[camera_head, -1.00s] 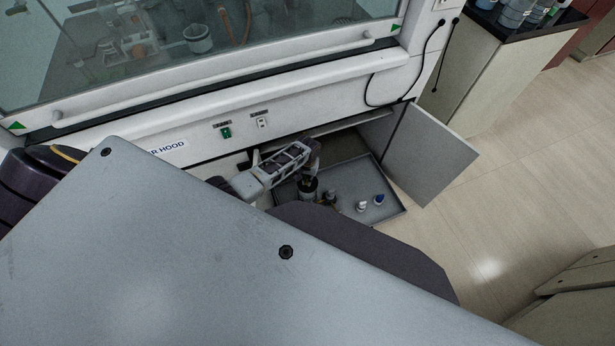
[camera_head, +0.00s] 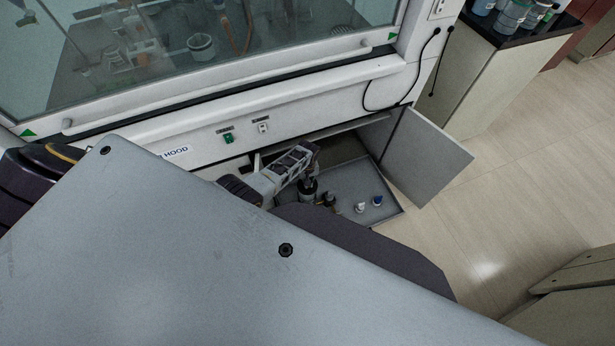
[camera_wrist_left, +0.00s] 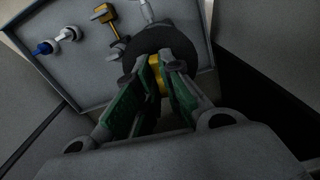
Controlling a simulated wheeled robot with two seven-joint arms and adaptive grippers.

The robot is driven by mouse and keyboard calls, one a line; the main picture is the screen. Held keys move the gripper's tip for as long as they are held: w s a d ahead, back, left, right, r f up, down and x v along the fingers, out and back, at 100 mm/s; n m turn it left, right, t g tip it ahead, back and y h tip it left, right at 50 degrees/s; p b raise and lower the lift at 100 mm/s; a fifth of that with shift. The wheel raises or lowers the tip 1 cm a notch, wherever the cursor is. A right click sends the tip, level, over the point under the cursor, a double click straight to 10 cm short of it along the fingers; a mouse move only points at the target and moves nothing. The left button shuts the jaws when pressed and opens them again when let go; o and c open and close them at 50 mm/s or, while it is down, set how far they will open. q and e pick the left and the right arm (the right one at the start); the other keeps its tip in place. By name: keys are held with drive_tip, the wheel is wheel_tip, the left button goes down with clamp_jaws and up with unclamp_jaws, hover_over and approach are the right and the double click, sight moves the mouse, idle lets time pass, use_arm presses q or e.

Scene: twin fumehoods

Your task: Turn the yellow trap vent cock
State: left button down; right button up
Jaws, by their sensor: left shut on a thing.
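In the left wrist view, the two green-padded fingers of my left gripper (camera_wrist_left: 153,95) are closed on a yellow piece, the yellow cock (camera_wrist_left: 154,72), in front of a dark round body (camera_wrist_left: 165,45). The fingers hide most of it, so I cannot tell how far it is turned. In the head view my left gripper (camera_head: 308,165) is inside the open cabinet under the hood, above the dark round body (camera_head: 308,188). The cock's yellow is not clear there. My right gripper is not in view.
A grey tray (camera_head: 388,213) lies in the cabinet. A brass-coloured valve (camera_wrist_left: 105,14), a white fitting (camera_wrist_left: 68,34) and a blue-tipped fitting (camera_wrist_left: 43,47) stand beside the gripper. The open cabinet door (camera_head: 425,155) is at the right. My own grey body covers the lower foreground.

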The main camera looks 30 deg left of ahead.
use_arm(q)
drive_tip(key=c, duration=1.6)
unclamp_jaws()
drive_tip(key=shift+o, duration=0.2)
drive_tip(key=shift+r, duration=0.2)
wheel_tip(320, 180, up, 12)
drive_tip(key=shift+f, duration=0.15)
drive_tip(key=shift+f, duration=0.1)
idle(0.4)
